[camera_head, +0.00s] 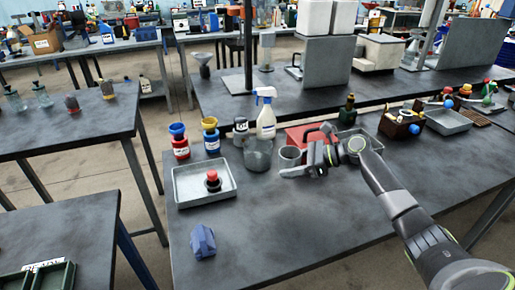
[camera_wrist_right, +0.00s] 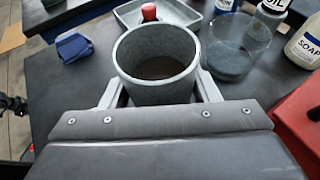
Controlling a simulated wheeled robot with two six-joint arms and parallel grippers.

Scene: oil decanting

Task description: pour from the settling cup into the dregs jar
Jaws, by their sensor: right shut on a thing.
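My right gripper (camera_head: 304,165) is shut on a grey cup (camera_head: 290,156), which I take as the settling cup. In the right wrist view this cup (camera_wrist_right: 157,62) sits between the two fingers, looks about upright, and holds dark brown contents low inside. A clear glass jar (camera_head: 257,154) stands just left of the cup in the head view; I cannot read a label on it, so whether it is the dregs jar is unsure. The jar (camera_wrist_right: 240,48) is beside the cup, apart from it, in the wrist view.
A grey tray (camera_head: 181,191) holds a red-topped item (camera_head: 213,181). Behind stand a red jar (camera_head: 181,150) and a blue jar (camera_head: 212,143) with funnels, and a spray bottle (camera_head: 266,118). A red box (camera_head: 298,135) is behind the cup. A blue object (camera_head: 202,242) lies in front; the front middle is clear.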

